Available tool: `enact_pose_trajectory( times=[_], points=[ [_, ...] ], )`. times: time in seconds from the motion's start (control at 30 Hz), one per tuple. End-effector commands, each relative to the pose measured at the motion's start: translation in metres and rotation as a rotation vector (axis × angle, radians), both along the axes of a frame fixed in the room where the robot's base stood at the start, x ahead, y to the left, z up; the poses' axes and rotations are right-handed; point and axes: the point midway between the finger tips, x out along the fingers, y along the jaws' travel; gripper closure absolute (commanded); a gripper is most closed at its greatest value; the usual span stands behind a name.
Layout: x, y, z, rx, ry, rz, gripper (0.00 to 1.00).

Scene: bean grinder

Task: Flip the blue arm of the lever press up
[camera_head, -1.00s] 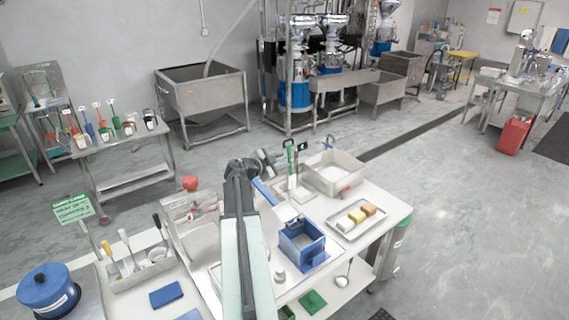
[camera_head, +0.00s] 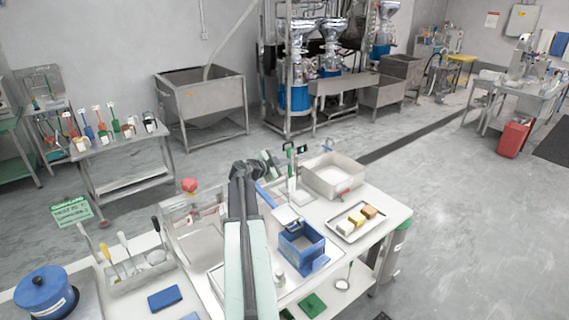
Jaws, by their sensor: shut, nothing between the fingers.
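A slim blue bar (camera_head: 265,195), which looks like the lever press's blue arm, slants down to the right beside my arm. Its lower end meets a pale flat plate (camera_head: 285,215) behind an open blue box (camera_head: 303,247). My own arm hides part of this area, so I cannot tell how the bar joins the press. My gripper (camera_head: 270,163) is at the far end of my arm, above and behind the bar's upper end. It is small and dark here, shut and empty. I cannot tell whether it touches the bar.
On the worktable stand a grey bin (camera_head: 333,175), a tray (camera_head: 343,230) with coloured blocks, and a utensil holder (camera_head: 138,276). A blue pot (camera_head: 46,292) is at the lower left, and a green sign (camera_head: 72,211) behind it. Open floor lies to the right.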

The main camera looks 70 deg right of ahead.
Motion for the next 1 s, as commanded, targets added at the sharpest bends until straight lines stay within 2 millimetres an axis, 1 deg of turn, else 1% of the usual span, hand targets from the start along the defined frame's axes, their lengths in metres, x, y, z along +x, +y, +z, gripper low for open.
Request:
enact_pose_trajectory(
  times=[0.97,1.0],
  points=[
    [0.0009,0.0004,0.0,0.0,0.0,0.001,1.0],
    [0.0009,0.0004,0.0,0.0,0.0,0.001,0.96]
  ],
)
